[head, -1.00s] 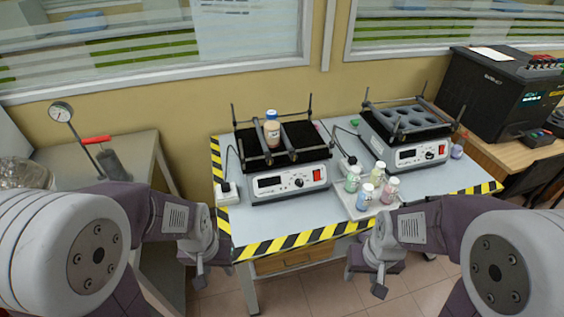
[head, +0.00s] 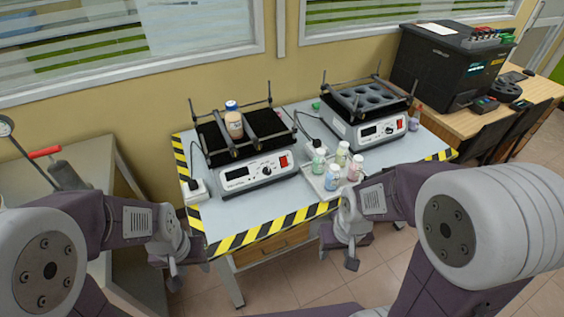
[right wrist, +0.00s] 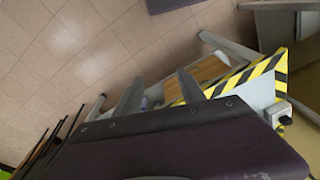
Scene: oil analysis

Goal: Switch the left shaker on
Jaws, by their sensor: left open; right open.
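The left shaker (head: 250,171) stands on the table, with a black top platform and a white front panel. Its panel has a dark display, a round knob and a red switch (head: 284,161) at the right end. A bottle with a blue cap (head: 233,121) stands between the bars on its platform. Whether the switch is on cannot be made out; the display looks dark. My left gripper (head: 174,279) is open and empty, in front of the table's left corner. My right gripper (head: 350,258) is open and empty, in front of the table edge. Both are clear of the shaker.
A second shaker (head: 372,128) with a round-holed rack stands to the right. Several small bottles stand on a tray (head: 317,184) between the shakers and the front edge. A power strip (head: 195,191) lies at the left. Yellow-black tape (head: 262,230) marks the table edge.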

